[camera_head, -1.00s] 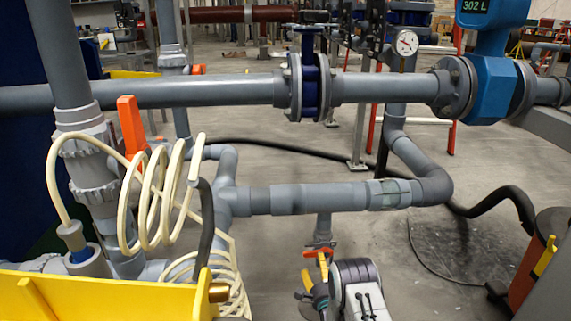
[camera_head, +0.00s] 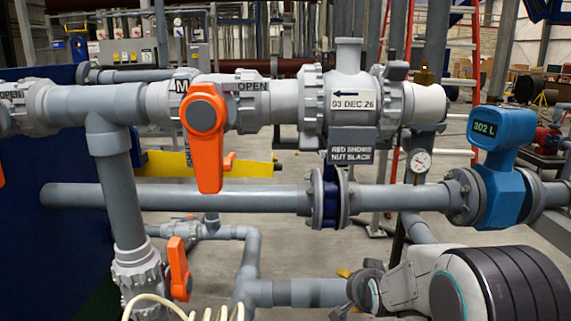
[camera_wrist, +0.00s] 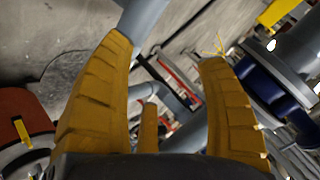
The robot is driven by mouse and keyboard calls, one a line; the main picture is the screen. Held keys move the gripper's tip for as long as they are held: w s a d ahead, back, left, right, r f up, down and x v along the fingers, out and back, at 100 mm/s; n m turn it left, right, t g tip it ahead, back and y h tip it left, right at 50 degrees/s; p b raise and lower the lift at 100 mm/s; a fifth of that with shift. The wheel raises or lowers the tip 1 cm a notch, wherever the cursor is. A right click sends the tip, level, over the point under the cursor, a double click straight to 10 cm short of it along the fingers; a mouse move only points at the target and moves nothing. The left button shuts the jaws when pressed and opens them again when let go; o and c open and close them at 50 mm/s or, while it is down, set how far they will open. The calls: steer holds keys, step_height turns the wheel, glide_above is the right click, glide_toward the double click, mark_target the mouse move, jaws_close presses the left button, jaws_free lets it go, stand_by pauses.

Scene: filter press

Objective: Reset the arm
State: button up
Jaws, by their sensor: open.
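My arm (camera_head: 500,285) is at the lower right of the head view, in front of the grey pipes. Only small yellow bits of my gripper show there, left of the arm. In the wrist view, the yellow ribbed fingers of my gripper (camera_wrist: 170,65) are spread apart, with nothing held between them. A grey pipe (camera_wrist: 145,18) runs behind the left fingertip. Whether the finger touches it cannot be told.
An orange-handled valve (camera_head: 205,125) sits on the upper grey pipe. A lower orange handle (camera_head: 179,268) is at left. A blue flow meter (camera_head: 503,180) reading 302 L and a pressure gauge (camera_head: 419,161) are at right. Cream coiled hose (camera_head: 165,303) shows at the bottom.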

steer(key=s+r+n+g+p, duration=0.3)
steer(key=s+r+p, duration=0.4)
steer(key=s, duration=0.9)
steer(key=s+r+n+g+p, duration=0.3)
steer(key=s+r+n+p, duration=0.2)
steer(key=s+r, duration=0.9)
steer(key=s+p, duration=0.3)
steer(key=shift+d+r, duration=0.2)
